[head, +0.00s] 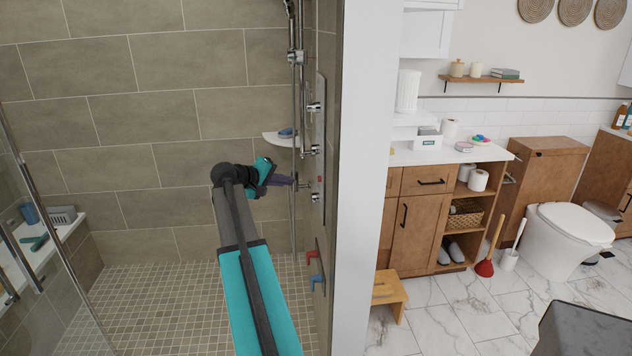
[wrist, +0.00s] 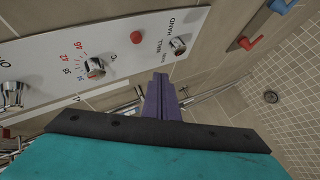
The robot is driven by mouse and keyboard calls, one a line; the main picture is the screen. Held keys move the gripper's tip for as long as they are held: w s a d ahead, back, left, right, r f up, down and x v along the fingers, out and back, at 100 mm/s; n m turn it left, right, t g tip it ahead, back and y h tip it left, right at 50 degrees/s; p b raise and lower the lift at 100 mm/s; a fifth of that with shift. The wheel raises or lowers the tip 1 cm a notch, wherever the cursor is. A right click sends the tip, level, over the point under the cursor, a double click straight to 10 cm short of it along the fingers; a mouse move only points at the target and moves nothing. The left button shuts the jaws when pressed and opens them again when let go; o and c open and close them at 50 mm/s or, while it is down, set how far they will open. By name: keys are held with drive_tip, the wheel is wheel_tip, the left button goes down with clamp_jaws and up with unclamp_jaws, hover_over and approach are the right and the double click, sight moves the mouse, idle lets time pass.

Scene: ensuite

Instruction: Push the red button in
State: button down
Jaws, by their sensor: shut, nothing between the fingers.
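The red button (wrist: 136,37) is a small round knob on a pale shower panel (wrist: 60,45) in the wrist view, between a numbered chrome dial (wrist: 95,67) and a chrome knob (wrist: 178,45) marked "WALL" and "HAND". I cannot tell how far it is pressed in. It also shows as a red spot (head: 320,180) in the head view. My gripper (wrist: 160,78) has purple fingers, shut and empty, apart from the button. In the head view my gripper (head: 292,181) points right, toward the panel's lower part.
A red hook-like piece (wrist: 248,43) and a blue one (wrist: 282,6) stick out of the wall near the panel. A vertical chrome rail (head: 293,120) and a corner shelf (head: 281,139) stand close behind my gripper. A white wall end (head: 365,180) bounds the shower on the right.

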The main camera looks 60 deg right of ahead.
drive_tip(key=s+d, duration=0.3)
drive_tip(key=s, duration=0.2)
drive_tip(key=shift+d, duration=0.35)
drive_tip(key=shift+s+d, duration=0.1)
drive_tip(key=shift+s, duration=0.1)
idle(1.9)
drive_tip(key=shift+s+d, duration=0.15)
drive_tip(key=shift+s, duration=0.05)
drive_tip(key=shift+s+d, duration=0.25)
drive_tip(key=shift+s, duration=0.05)
idle(1.3)
drive_tip(key=shift+w+a, duration=0.1)
drive_tip(key=shift+w+a, duration=0.4)
drive_tip(key=shift+w, duration=0.2)
idle(0.5)
drive_tip(key=w+a, duration=0.1)
drive_tip(key=w, duration=0.1)
drive_tip(key=w+a, duration=0.2)
drive_tip(key=shift+b, duration=0.3)
